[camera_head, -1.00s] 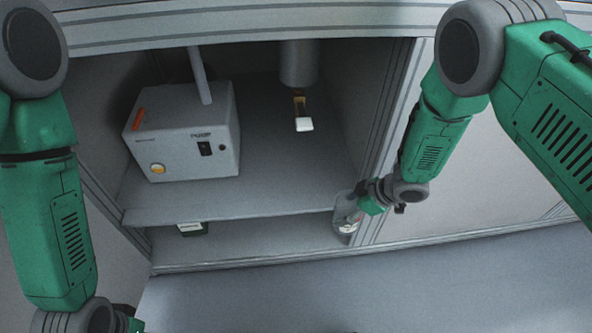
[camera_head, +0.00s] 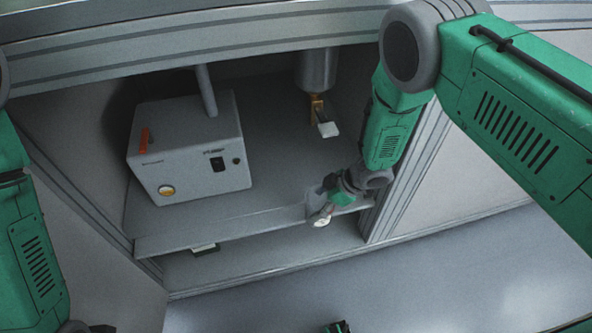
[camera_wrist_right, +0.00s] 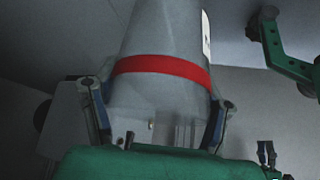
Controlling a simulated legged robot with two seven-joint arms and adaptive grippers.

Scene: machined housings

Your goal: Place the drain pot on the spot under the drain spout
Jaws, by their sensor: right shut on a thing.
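The drain pot (camera_wrist_right: 160,95), a grey vessel with a red band, fills the middle of the right wrist view. The two fingers of my right gripper (camera_wrist_right: 160,115) are shut on its sides. In the head view my right gripper (camera_head: 326,198) is at the front edge of the upper shelf, and the pot shows only as a small grey shape. The drain spout (camera_head: 317,108), brass with a pale lever, hangs under a grey cylinder, above and behind the gripper. No marked spot shows on the shelf below it.
A small dark item with a pale top (camera_head: 205,248) lies on the lower level. The cabinet's right post (camera_head: 405,180) is beside my right arm. Shelf between box and spout is clear.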

